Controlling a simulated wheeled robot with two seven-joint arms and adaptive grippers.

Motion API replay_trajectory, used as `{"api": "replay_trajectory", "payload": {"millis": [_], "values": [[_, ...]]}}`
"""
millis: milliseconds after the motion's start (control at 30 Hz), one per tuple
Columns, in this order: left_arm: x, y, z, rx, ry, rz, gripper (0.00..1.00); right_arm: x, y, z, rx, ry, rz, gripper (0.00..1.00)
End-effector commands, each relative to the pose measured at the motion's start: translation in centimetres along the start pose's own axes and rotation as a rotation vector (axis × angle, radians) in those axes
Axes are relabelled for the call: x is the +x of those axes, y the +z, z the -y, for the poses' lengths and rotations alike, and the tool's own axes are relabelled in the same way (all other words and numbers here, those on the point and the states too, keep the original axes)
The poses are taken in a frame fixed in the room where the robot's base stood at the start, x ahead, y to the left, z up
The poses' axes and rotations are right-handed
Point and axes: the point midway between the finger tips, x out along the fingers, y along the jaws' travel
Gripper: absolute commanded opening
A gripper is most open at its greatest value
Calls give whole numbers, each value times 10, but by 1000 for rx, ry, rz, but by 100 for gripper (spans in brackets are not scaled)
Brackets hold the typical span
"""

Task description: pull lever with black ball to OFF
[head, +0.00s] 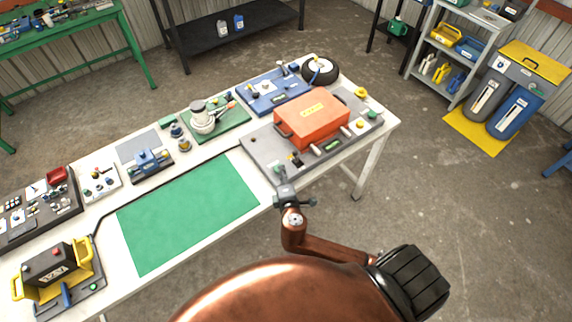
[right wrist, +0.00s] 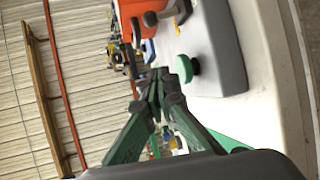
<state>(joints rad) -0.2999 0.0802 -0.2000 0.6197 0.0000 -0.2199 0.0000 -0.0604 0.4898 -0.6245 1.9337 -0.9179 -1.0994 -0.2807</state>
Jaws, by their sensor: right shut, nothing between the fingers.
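A grey panel board (head: 262,150) lies at the right end of the white table with small controls along its front edge. A small dark-topped control (head: 296,159), possibly the lever with the black ball, stands near its front left; its lever position is too small to tell. In the right wrist view, a dark round knob (right wrist: 150,18) shows in front of the orange case. My right gripper (head: 284,188) is just off the board's front left corner, shut and empty. Its fingertips (right wrist: 160,76) are close to a green button (right wrist: 190,68). My left gripper is not in view.
An orange case (head: 312,120) sits on the board, behind the front controls. A green mat (head: 185,215) lies clear to the left of my right gripper. Several other boards line the table's back edge, and a yellow-handled box (head: 55,268) stands at the left end.

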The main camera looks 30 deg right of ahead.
Motion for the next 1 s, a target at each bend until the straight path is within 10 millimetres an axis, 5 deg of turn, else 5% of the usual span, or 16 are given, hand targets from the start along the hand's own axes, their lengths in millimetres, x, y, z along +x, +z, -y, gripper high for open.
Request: {"api": "replay_trajectory", "payload": {"millis": [467,700,1000], "values": [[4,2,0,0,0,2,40,93,1,-1,-2,2,3,0],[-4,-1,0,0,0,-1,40,80,32,-1,-2,-1,1,0],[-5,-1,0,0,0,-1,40,77,39,1,1,-2,1,0]]}}
